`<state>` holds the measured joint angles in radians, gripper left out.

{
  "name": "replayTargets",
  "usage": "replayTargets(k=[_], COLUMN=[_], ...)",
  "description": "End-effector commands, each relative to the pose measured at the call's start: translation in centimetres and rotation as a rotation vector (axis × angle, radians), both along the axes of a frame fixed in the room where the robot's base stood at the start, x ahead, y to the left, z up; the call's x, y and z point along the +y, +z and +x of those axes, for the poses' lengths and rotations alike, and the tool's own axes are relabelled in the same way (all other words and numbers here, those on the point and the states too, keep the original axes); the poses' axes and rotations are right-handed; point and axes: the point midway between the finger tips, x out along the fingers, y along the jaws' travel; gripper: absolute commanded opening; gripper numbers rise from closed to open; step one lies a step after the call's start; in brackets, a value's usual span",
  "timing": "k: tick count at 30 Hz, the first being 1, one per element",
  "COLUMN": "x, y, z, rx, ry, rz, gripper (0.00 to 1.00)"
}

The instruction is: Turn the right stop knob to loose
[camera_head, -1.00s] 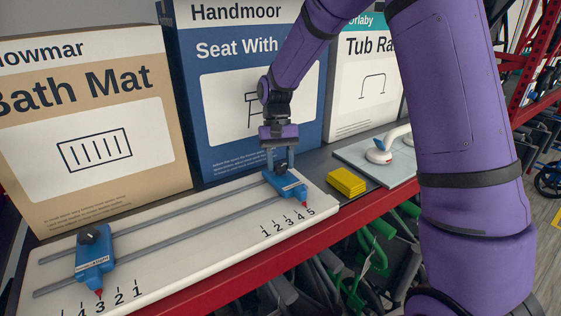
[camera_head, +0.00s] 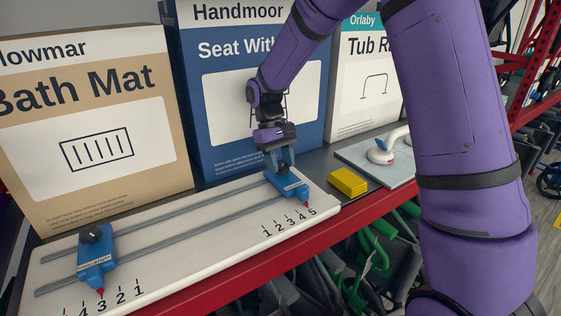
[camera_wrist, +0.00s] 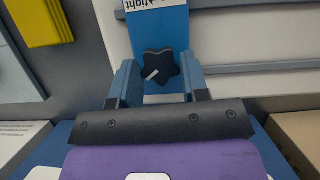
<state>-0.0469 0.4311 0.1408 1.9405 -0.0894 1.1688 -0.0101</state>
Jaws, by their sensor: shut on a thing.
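The right stop (camera_head: 290,184) is a blue slider at the right end of two grey rails on a white board, its red pointer near 4 and 5. My gripper (camera_head: 280,165) is over it, and hides its knob in the head view. In the wrist view the knob (camera_wrist: 161,68) is black and star-shaped with a white mark pointing down-left. My gripper (camera_wrist: 160,80) is shut on it, one finger on each side. Above the knob, a label (camera_wrist: 154,4) on the blue body reads "tight" upside down; the rest is cut off.
The left stop (camera_head: 97,257) stands at the board's left end with a black knob. A yellow block (camera_head: 347,182) and a pale blue panel with a white handle (camera_head: 383,149) lie to the right. Tall boxes (camera_head: 246,90) stand behind. A red shelf edge (camera_head: 222,293) runs along the front.

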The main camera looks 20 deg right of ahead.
Motion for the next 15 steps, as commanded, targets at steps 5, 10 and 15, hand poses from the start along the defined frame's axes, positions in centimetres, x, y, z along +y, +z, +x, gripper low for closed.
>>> replayTargets(k=[5, 10, 15], x=[0.00, 0.00, 0.00], y=[0.05, 0.05, 0.02], z=[0.08, 0.08, 0.04], rx=[-0.003, -0.003, -0.002], ry=[-0.001, -0.002, -0.002], rz=[0.000, 0.000, 0.000], gripper=[0.18, 0.62, 0.67])
